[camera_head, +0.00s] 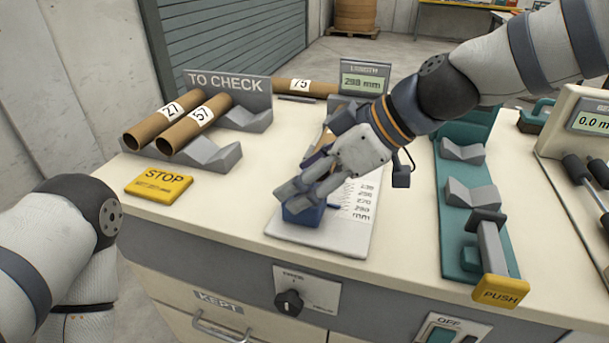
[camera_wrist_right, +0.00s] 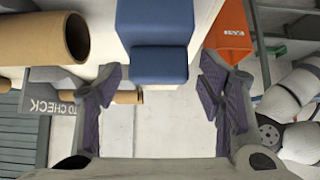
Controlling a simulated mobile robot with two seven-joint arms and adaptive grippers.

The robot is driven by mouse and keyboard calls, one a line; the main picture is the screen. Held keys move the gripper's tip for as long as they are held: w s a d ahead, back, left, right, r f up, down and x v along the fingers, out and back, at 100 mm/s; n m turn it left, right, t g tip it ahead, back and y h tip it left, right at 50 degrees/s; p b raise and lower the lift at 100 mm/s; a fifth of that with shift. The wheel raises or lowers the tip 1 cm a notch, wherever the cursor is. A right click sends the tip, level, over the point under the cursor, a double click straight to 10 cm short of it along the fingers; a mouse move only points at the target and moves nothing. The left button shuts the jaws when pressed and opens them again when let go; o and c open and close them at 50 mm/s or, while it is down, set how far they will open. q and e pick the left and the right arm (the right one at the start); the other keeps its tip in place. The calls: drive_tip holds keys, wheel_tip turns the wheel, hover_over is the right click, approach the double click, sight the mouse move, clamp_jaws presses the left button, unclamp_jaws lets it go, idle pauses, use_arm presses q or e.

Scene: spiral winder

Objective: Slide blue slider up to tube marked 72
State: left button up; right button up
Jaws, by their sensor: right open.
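The blue slider (camera_head: 302,214) sits at the near end of the white measuring board (camera_head: 345,240), beside its printed scale. My right gripper (camera_head: 293,198) is open just above the slider, and its fingers hide part of it. In the right wrist view the blue slider (camera_wrist_right: 155,40) shows at the top between the spread fingers (camera_wrist_right: 165,98); whether they touch it I cannot tell. A brown tube (camera_head: 325,141) lies partly hidden behind my right gripper, its number not visible. No label reading 72 shows. My left arm is at the left edge, its gripper out of view.
Tubes 27 (camera_head: 160,122) and 57 (camera_head: 193,123) lie on grey cradles by the TO CHECK sign (camera_head: 228,83). Tube 75 (camera_head: 305,87) lies behind. A yellow STOP pad (camera_head: 159,186) is at left. A green fixture (camera_head: 460,222) with a PUSH pad (camera_head: 500,291) stands right.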

drive_tip(key=shift+w, duration=0.1)
drive_tip(key=shift+c, duration=0.3)
drive_tip(key=c, duration=1.1)
drive_tip(key=shift+o, duration=0.2)
drive_tip(key=shift+w+d+f, duration=0.1)
drive_tip(key=shift+w+d, duration=0.05)
drive_tip(key=shift+w, duration=0.4)
drive_tip(key=shift+w+d, duration=0.15)
drive_tip(key=shift+w, duration=0.6)
drive_tip(key=o, duration=1.1)
drive_tip(key=shift+s, duration=0.15)
